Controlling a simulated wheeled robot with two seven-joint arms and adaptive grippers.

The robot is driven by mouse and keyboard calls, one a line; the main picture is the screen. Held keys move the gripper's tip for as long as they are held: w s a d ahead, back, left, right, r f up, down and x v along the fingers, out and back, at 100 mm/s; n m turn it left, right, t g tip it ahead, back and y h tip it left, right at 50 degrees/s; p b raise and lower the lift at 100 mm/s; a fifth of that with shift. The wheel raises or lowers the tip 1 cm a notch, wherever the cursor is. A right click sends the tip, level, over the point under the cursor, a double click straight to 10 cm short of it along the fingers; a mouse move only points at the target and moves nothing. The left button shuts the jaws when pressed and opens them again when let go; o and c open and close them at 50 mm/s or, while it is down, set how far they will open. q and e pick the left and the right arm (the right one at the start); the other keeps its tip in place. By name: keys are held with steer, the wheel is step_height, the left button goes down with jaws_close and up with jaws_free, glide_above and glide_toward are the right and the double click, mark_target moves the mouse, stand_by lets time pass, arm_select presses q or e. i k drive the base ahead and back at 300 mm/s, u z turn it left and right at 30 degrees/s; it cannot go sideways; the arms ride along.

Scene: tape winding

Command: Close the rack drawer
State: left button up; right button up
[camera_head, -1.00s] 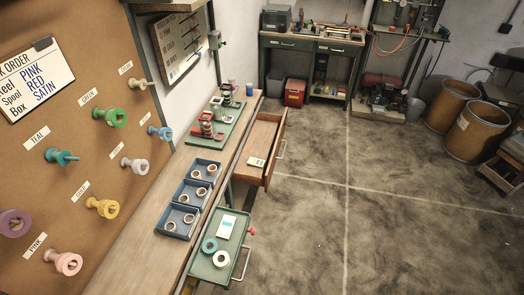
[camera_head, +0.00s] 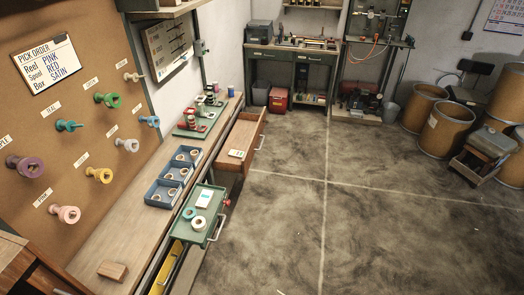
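A wooden drawer (camera_head: 251,133) stands pulled out from the long workbench, past the green board, with its metal handle (camera_head: 259,142) on the floor side. A small pale card or box lies inside it. Nearer, a green tray-like top (camera_head: 187,228) with a metal handle (camera_head: 219,228) sticks out beside the bench. It holds a white card and tape rolls. Below it a yellow-edged open compartment (camera_head: 166,270) shows partly. The frames do not show which of these is the rack drawer. Neither of my grippers is in view.
The workbench (camera_head: 132,237) carries blue bins (camera_head: 165,197), a green board with spools (camera_head: 187,132) and a wooden block (camera_head: 113,271). Spools hang on the pegboard at left. Drums (camera_head: 449,130) and a stool stand at right. The middle floor (camera_head: 340,230) is clear.

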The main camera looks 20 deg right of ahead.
mark_target(245, 133)
steer(key=z, duration=1)
steer(key=i, duration=0.15)
steer(key=u, duration=0.2)
